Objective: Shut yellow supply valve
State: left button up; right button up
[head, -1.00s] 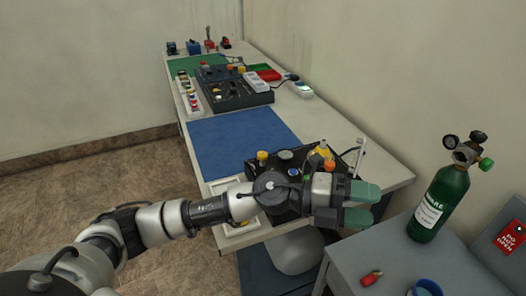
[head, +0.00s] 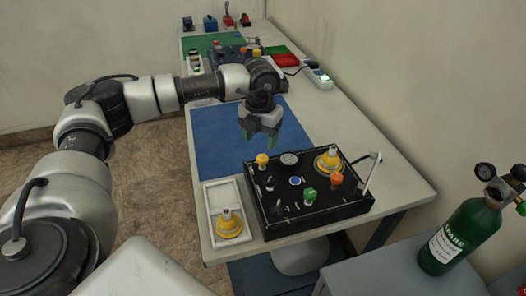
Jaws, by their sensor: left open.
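A black trainer box (head: 330,208) stands at the near end of the workbench. A small yellow knob (head: 262,159), likely the yellow supply valve, stands at its far left corner. Beside it on the panel are a dark round gauge (head: 289,159), an orange knob (head: 337,179) and a green knob (head: 309,196). My left gripper (head: 259,138) points down with green fingertips, above the blue mat and just behind the yellow knob in the picture. It is open and appears empty, apart from the knob. My right gripper is out of view.
A yellow cone-shaped piece (head: 328,160) sits on the box's far right, and another (head: 229,223) lies in a white tray (head: 210,192) at left. The blue mat (head: 220,150) is clear. A green cylinder (head: 461,236) stands at right on a grey surface (head: 370,275).

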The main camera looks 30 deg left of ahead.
aim_at(262, 157)
pick_arm(q)
jog(key=f, duration=0.4)
jog(key=f+p, duration=0.1)
jog(key=f, duration=0.1)
jog(key=shift+w, duration=0.4)
jog(key=shift+s+f, duration=0.1)
jog(key=shift+f, duration=0.5)
jog(key=c, duration=0.9)
